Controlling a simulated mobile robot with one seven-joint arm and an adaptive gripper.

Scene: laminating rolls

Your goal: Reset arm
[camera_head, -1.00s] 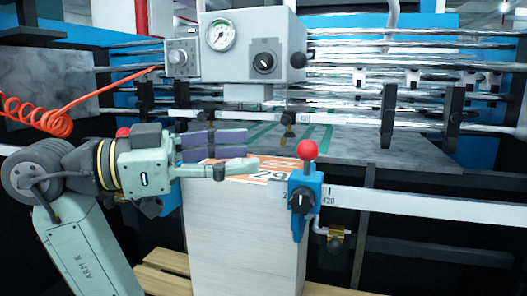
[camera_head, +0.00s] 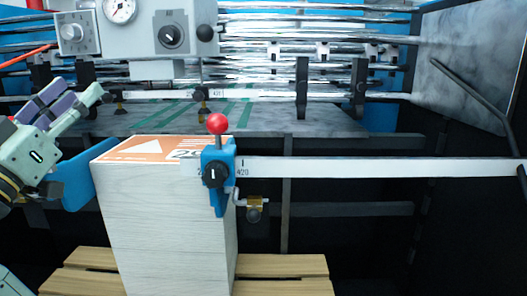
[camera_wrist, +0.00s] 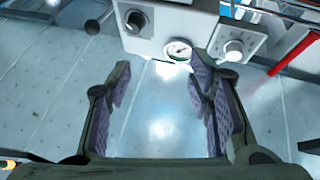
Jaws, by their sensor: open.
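My gripper (camera_head: 48,104) is at the left edge of the head view, with purple-padded fingers pointing up and to the right. It is left of and above the pale stack (camera_head: 165,225), apart from it. In the wrist view my gripper (camera_wrist: 160,105) has its two purple-padded fingers spread wide, with nothing between them. Beyond the fingertips, the wrist view shows the grey control box (camera_wrist: 180,35) with its gauge and knobs. Most of my arm is out of the head view.
A blue clamp with a red ball knob (camera_head: 217,165) sits on a white scale bar (camera_head: 330,167) by the stack's right corner. A blue plate (camera_head: 88,175) stands at the stack's left. Shiny rollers (camera_head: 330,50) run behind. A wooden pallet (camera_head: 280,265) lies below.

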